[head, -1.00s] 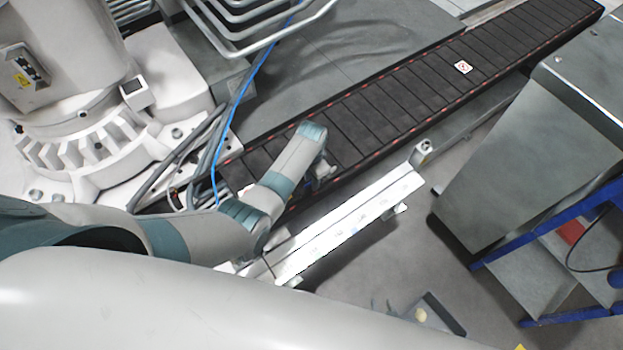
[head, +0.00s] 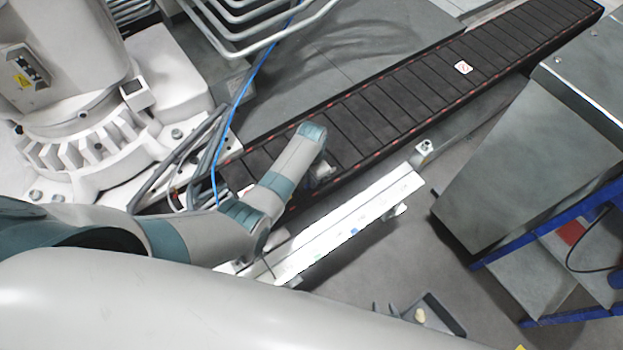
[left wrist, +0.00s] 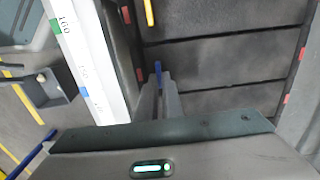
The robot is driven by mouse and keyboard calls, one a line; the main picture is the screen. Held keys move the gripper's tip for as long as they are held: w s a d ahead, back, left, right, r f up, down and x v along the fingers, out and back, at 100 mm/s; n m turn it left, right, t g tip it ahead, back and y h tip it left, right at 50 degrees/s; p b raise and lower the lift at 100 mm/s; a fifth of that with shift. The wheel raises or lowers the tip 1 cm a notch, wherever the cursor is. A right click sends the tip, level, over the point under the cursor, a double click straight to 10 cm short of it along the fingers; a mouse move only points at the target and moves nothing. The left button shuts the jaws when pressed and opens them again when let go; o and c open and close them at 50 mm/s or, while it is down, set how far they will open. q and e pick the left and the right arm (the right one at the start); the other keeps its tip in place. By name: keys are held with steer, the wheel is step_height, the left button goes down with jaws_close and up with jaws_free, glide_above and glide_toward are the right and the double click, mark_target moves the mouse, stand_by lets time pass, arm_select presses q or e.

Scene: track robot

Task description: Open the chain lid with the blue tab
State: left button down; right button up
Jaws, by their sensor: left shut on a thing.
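The dark chain (head: 400,105) runs diagonally across the head view as a row of black segments. My left gripper (head: 320,182) is down at its near edge, mostly hidden by my arm. In the left wrist view the left gripper (left wrist: 161,82) is shut on the narrow blue tab (left wrist: 158,68), which sticks out between the fingertips. Whether the lid under it has lifted cannot be told. A yellow tab (left wrist: 149,12) stands on another segment.
A white rail (head: 350,225) with printed numbers and coloured marks lies along the chain's near side. A small grey tray (head: 440,314) holds a pale piece. A grey cabinet (head: 525,150) stands right. A blue cable (head: 238,95) crosses the chain's left end.

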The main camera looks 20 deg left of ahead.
steer(key=shift+w+a+r, duration=0.15)
steer(key=shift+a, duration=0.3)
arm_select(q)
steer(key=shift+r, duration=0.1)
stand_by(0.5)
